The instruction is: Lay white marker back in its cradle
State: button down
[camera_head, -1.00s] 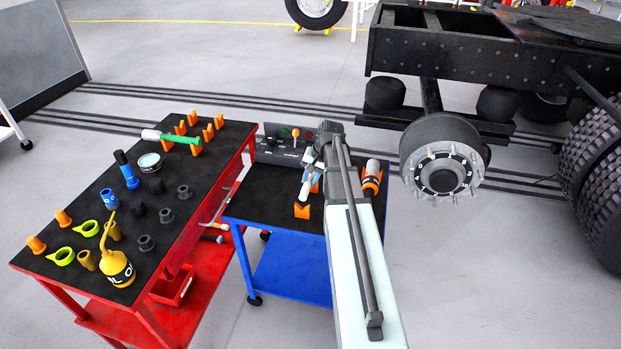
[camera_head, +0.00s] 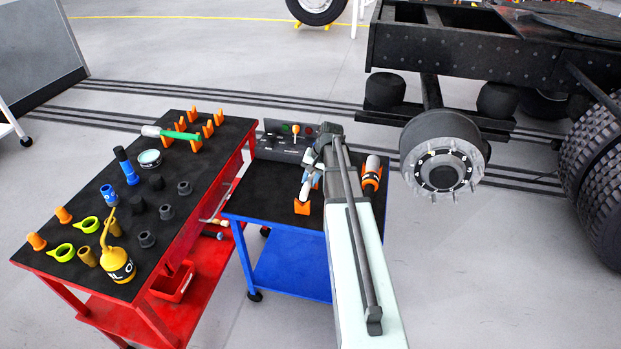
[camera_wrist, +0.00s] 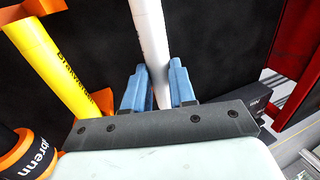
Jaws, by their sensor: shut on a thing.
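The white marker (camera_wrist: 150,40) is between the blue fingers of my gripper (camera_wrist: 160,88) in the wrist view, its far part reaching out over the black table top. In the head view my gripper (camera_head: 309,182) is low over the blue cart, partly hidden by my arm. The marker's pale end (camera_head: 304,191) points towards an orange V-shaped cradle (camera_head: 302,208) just in front of it. I cannot tell whether the marker touches the cradle. More orange shows behind the fingers, mostly hidden.
A yellow marker (camera_wrist: 58,70) lies left of the white one in the wrist view, by an orange support (camera_wrist: 30,10). An orange-banded tool (camera_head: 371,178) stands right of my arm. A control box (camera_head: 284,143) is at the cart's back. A red tool table (camera_head: 200,215) is to the left.

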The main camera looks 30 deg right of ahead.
jog(key=shift+f, duration=0.4)
jog(key=c, duration=0.8)
grip_release()
jog(key=shift+c, duration=0.2)
jog(key=v, duration=1.3)
jog(key=shift+r, duration=0.4)
jog(key=shift+s, duration=0.1)
